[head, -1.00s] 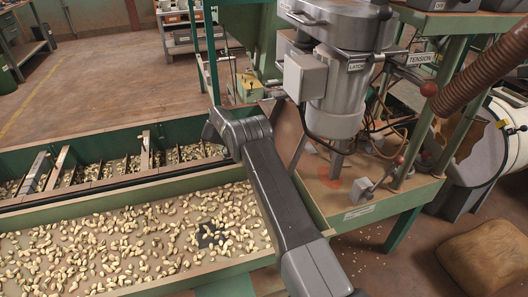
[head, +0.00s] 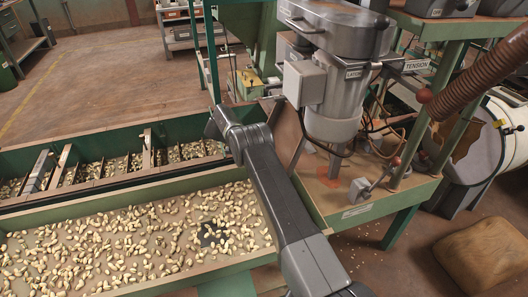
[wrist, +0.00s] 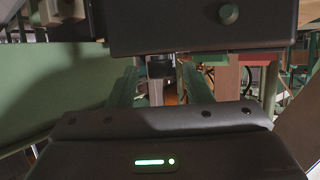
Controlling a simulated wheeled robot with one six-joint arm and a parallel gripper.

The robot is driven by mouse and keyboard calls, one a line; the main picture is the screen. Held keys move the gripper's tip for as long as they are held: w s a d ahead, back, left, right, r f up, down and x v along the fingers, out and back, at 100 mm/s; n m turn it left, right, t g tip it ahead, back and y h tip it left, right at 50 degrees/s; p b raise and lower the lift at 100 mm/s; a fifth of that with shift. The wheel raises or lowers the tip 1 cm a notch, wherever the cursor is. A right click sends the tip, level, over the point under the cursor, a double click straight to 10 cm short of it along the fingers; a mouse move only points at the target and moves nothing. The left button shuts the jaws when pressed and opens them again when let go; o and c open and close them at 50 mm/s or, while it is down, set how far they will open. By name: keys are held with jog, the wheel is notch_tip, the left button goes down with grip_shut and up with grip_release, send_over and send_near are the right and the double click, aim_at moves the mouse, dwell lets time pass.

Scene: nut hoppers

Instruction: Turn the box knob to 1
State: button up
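A dark box (wrist: 150,30) fills the top of the wrist view, with a round knob (wrist: 229,14) on its face, right of centre. No knob marks or setting can be read. In the head view a grey box (head: 304,82) is fixed to the side of the motor housing; no knob shows on it from here, and I cannot tell if it is the same box. My gripper (wrist: 160,76) shows in the wrist view with its two fingers apart and nothing between them. It is below and left of the knob, not touching it. My arm hides the gripper in the head view.
A long green hopper (head: 130,276) full of nuts lies left of my arm, with a divided trough (head: 100,200) behind it. A machine stand (head: 385,196) with a lever and hoses is on the right. A sack (head: 485,255) lies on the floor at right.

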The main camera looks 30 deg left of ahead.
jog(key=shift+r, duration=0.15)
notch_tip(320, 180, up, 10)
jog(key=p, duration=1)
jog(key=shift+f, duration=0.2)
jog(key=s+a+f+n+t+y+b, duration=0.4)
jog(key=s+a+b, duration=0.5)
jog(key=b, duration=1.3)
jog(key=shift+n+t+h, duration=0.3)
jog(key=shift+h, duration=0.3)
jog(key=b+x, duration=0.1)
jog(key=x, duration=0.3)
jog(key=b+x, duration=0.1)
jog(key=x, duration=0.4)
jog(key=b+x, duration=0.1)
jog(key=x, duration=0.4)
jog(key=shift+s+f, duration=0.2)
jog(key=shift+f, duration=0.1)
